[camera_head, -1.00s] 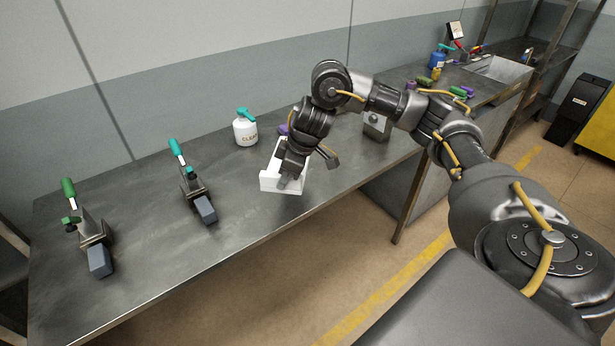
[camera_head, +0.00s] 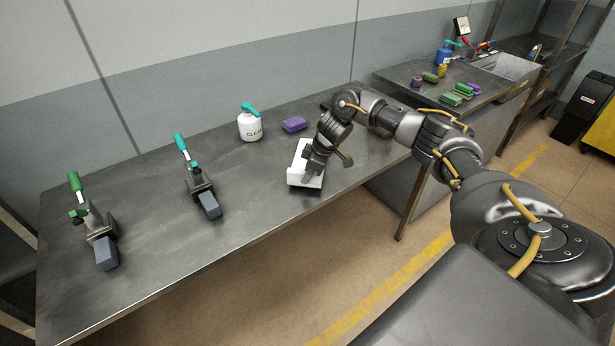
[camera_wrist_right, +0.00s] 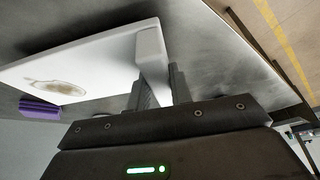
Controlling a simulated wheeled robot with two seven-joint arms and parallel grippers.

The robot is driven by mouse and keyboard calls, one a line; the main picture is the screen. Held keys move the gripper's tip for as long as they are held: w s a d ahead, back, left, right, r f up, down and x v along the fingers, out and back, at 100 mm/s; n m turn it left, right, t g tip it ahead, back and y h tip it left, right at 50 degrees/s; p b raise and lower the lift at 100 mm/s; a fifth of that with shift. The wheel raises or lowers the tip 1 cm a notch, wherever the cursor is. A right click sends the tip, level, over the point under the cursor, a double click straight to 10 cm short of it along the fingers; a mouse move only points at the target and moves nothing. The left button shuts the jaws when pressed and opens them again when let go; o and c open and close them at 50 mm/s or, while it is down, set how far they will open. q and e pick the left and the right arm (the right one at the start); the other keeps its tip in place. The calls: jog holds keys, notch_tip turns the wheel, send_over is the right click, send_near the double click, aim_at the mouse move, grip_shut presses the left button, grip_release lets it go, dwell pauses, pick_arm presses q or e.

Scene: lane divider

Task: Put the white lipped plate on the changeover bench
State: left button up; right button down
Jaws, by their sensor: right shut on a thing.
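The white lipped plate (camera_head: 297,174) is at the right part of the changeover bench (camera_head: 150,222), over its grey metal top. My right gripper (camera_head: 311,172) is shut on the plate's raised lip. In the right wrist view the two fingers (camera_wrist_right: 160,88) pinch the white lip (camera_wrist_right: 152,58), and the flat face of the plate (camera_wrist_right: 85,65) spreads left with a brownish oval mark on it. The plate is low over the bench top; I cannot tell whether it touches. The wrist hides part of the plate in the head view. My left gripper is not in view.
A white bottle (camera_head: 250,125) with a teal top and a purple block (camera_head: 294,124) stand behind the plate. Two toggle clamps (camera_head: 200,185) (camera_head: 97,235) are to the left. A second bench (camera_head: 410,72) with small items is at the back right. Bare bench lies around the plate.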

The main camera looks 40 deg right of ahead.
jog(key=shift+f, duration=0.9)
jog(key=c, duration=1.7)
grip_release()
jog(key=shift+f, duration=0.2)
jog(key=o, duration=0.4)
jog(key=shift+o, duration=0.2)
jog(key=shift+r, duration=0.25)
jog(key=v, duration=1.2)
jog(key=shift+b, duration=0.35)
